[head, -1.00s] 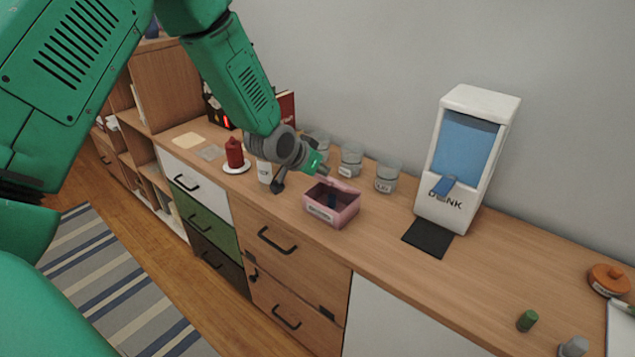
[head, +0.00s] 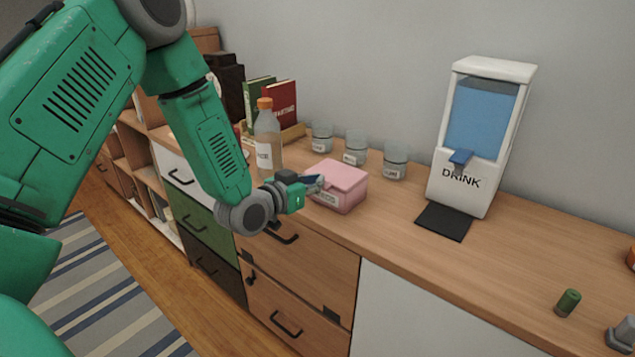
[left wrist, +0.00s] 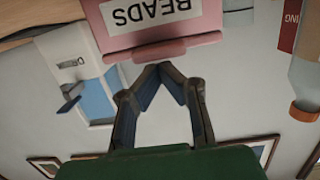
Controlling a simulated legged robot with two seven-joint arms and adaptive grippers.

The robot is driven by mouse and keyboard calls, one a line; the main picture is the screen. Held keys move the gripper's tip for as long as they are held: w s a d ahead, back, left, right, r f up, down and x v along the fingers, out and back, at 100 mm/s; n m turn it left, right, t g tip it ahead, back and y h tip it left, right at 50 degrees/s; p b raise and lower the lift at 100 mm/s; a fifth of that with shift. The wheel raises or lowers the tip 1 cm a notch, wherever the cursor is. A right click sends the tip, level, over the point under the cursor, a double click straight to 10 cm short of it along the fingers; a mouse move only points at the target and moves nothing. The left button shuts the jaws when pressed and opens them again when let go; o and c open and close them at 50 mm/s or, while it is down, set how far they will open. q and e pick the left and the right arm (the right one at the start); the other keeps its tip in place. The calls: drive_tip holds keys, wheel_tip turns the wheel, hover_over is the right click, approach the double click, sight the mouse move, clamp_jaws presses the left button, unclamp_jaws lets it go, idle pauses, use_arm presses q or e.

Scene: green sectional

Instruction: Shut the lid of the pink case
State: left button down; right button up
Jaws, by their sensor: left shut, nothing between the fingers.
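The pink case (head: 340,186) stands on the wooden counter with its lid down over the box. In the left wrist view the case (left wrist: 160,22) shows a white label reading "BEADS" and a pink lip along its edge. My left gripper (head: 316,184) is at the left front of the case. In the left wrist view its fingertips (left wrist: 159,68) meet close to the lip, with nothing between them. I cannot tell whether they touch it. My right gripper is not in view.
A bottle with an orange cap (head: 267,138) stands left of the case. Several glass jars (head: 355,150) stand behind it. A white drink dispenser (head: 482,135) and black mat (head: 444,222) are to the right. The counter between mat and green cylinder (head: 568,302) is clear.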

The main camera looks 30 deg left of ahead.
use_arm(q)
drive_tip(key=shift+f, duration=0.45)
drive_tip(key=shift+s+f, duration=0.1)
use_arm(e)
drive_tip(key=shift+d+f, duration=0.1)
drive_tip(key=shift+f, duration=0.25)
use_arm(q)
drive_tip(key=shift+s+f, duration=0.15)
drive_tip(key=shift+f, duration=0.05)
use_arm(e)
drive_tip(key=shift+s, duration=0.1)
